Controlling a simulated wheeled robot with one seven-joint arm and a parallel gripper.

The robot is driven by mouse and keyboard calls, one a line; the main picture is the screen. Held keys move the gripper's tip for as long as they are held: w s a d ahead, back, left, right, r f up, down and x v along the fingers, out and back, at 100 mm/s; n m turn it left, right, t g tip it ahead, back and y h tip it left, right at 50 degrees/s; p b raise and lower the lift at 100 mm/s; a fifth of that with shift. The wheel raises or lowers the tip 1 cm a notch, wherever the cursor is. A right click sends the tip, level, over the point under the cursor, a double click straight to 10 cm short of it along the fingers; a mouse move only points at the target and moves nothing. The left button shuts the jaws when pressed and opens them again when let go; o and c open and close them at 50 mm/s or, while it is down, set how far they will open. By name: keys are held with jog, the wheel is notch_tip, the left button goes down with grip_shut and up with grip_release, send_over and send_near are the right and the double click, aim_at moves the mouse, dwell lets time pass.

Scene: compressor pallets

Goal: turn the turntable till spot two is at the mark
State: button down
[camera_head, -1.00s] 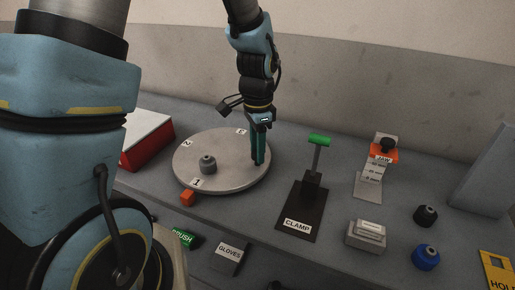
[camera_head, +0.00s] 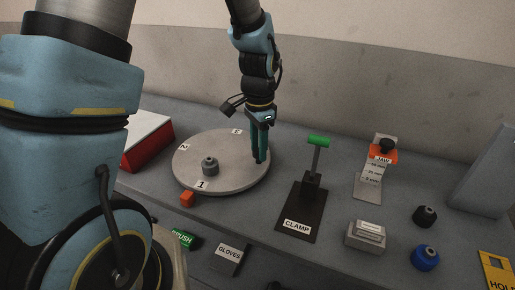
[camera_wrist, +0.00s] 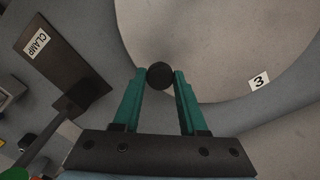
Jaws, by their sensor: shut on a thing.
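The turntable (camera_head: 228,177) is a round grey disc with number tags near its rim. Tag 1 (camera_head: 203,185) is at the front, tag 2 (camera_head: 184,147) at the left and tag 3 (camera_head: 236,132) at the back. A small orange block (camera_head: 187,199) lies at the disc's front-left edge. My gripper (camera_head: 259,160) points down at the disc's right rim. In the wrist view its teal fingers are shut on a dark round knob (camera_wrist: 160,76) at the rim. Tag 3 (camera_wrist: 259,82) also shows there.
A grey fitting (camera_head: 210,166) stands on the disc. A clamp (camera_head: 315,185) with a green handle stands right of it. A red and white box (camera_head: 150,143) is behind left.

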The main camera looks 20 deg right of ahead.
aim_at(239, 134)
jog(key=shift+w+d+n, duration=0.45)
jog(key=shift+w+n, duration=0.4)
jog(key=shift+n, duration=0.15)
jog(key=shift+w+d+n, duration=0.45)
jog(key=shift+w+n, duration=0.4)
jog(key=shift+n, duration=0.15)
jog(key=shift+w+d+n, duration=0.2)
jog(key=shift+w+n, duration=0.7)
jog(key=shift+w+n+p, duration=0.35)
jog(key=shift+w+n, duration=0.8)
jog(key=shift+n, duration=0.05)
jog(key=shift+w+a+n, duration=0.2)
jog(key=shift+w+n, duration=0.7)
jog(key=shift+n, duration=0.05)
jog(key=shift+w+a+n, duration=0.2)
jog(key=shift+w+n, duration=0.65)
jog(key=shift+n, duration=0.1)
jog(key=shift+w+a+n+p, duration=0.15)
jog(key=shift+w+a+n, duration=0.15)
jog(key=shift+w+n, duration=0.25)
jog(key=shift+w+a+n+p, duration=0.15)
jog(key=shift+w+a+n, duration=0.15)
jog(key=shift+w+n, duration=0.25)
jog(key=shift+w+a+r+n, duration=0.1)
jog(key=shift+w+a+n, duration=0.6)
jog(key=shift+n, duration=0.5)
jog(key=shift+c, duration=2.3)
grip_release()
